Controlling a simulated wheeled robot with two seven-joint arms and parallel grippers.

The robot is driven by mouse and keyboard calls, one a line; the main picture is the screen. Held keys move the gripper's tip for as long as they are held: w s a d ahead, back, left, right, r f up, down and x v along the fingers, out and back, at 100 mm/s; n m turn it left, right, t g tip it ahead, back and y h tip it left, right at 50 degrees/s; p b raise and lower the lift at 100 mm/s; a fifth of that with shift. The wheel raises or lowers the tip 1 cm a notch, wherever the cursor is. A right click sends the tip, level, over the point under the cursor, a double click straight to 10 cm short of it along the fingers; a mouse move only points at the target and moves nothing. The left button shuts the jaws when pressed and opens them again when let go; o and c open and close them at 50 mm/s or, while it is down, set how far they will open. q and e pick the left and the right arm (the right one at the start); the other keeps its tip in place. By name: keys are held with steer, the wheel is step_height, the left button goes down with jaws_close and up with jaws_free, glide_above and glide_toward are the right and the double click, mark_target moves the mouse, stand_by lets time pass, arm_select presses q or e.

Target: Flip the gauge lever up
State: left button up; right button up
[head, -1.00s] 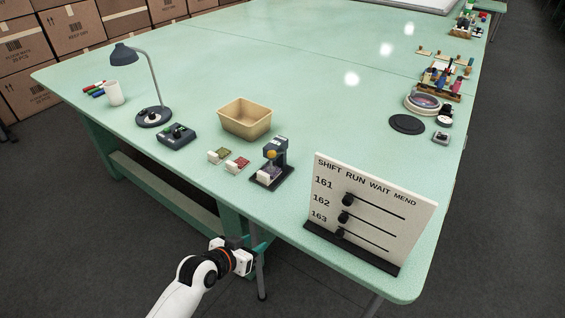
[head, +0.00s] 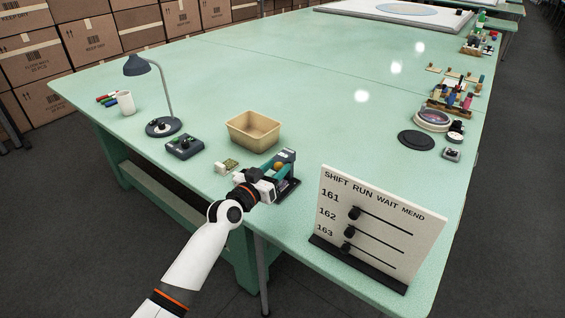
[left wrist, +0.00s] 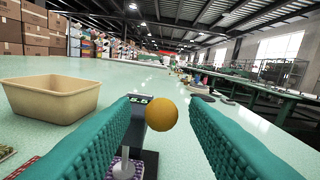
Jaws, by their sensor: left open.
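The gauge (head: 291,184) is a small dark stand near the table's front edge in the head view. Its lever ends in an orange ball (head: 279,167). In the left wrist view the ball (left wrist: 161,115) sits between my left gripper's (left wrist: 163,103) two teal ribbed fingers, with gaps seen on both sides. Behind it are the gauge's dark head with a small green display and, lower down, a pale round foot. In the head view my left gripper (head: 272,172) is open at the gauge and partly covers it. My right gripper is not in view.
A tan bin (head: 253,130) stands just behind the gauge. A green swatch (head: 230,164) lies left of the gripper. A dark control box (head: 184,146) and lamp (head: 163,127) are further left. A white board (head: 375,225) with sliders stands to the right.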

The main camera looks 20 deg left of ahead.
mark_target(283, 164)
arm_select(q)
steer(key=shift+x, duration=1.8)
jaws_close()
